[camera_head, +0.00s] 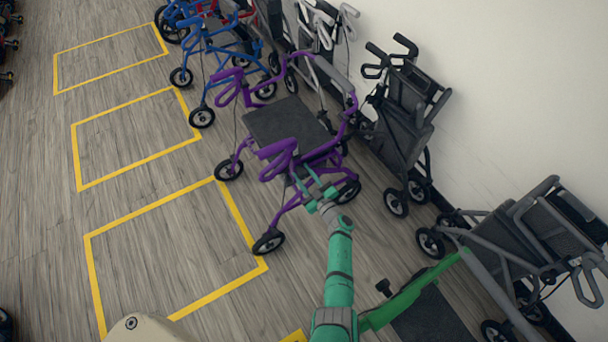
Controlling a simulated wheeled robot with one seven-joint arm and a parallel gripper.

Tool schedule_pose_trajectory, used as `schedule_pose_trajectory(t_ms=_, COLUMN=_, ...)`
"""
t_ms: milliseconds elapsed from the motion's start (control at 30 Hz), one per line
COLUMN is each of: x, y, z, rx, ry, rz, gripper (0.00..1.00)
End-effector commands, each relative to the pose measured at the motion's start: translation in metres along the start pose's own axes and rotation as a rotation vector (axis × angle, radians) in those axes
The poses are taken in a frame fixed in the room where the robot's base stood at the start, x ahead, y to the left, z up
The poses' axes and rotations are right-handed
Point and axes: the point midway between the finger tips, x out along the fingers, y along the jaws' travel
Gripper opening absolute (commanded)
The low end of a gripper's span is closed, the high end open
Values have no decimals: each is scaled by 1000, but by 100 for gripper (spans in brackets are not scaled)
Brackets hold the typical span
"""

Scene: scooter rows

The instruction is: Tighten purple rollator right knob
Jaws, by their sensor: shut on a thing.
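The purple rollator (284,122) stands upright in the middle, with a dark seat and purple frame. Its near handle (277,150) shows just beyond my gripper. My gripper (314,190), at the end of my green arm, is at the near side of the purple frame, below that handle. It is shut on the right knob there. The knob itself is hidden by the fingers and too small to make out.
A blue rollator (214,47) stands behind the purple one. Dark folded rollators (405,113) line the white wall on the right. A green rollator (412,292) is close to my arm at lower right. Yellow-outlined floor bays (172,245) on the left are empty.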

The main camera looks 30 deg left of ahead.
Motion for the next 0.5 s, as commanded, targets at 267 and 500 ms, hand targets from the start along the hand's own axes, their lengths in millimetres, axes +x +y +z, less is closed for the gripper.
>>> schedule_pose_trajectory(t_ms=267, x=0, y=-3, z=2, rx=74, ry=-5, rz=-1, gripper=12)
schedule_pose_trajectory(t_ms=500, x=0, y=-3, z=2, rx=86, ry=-5, rz=-1, gripper=12)
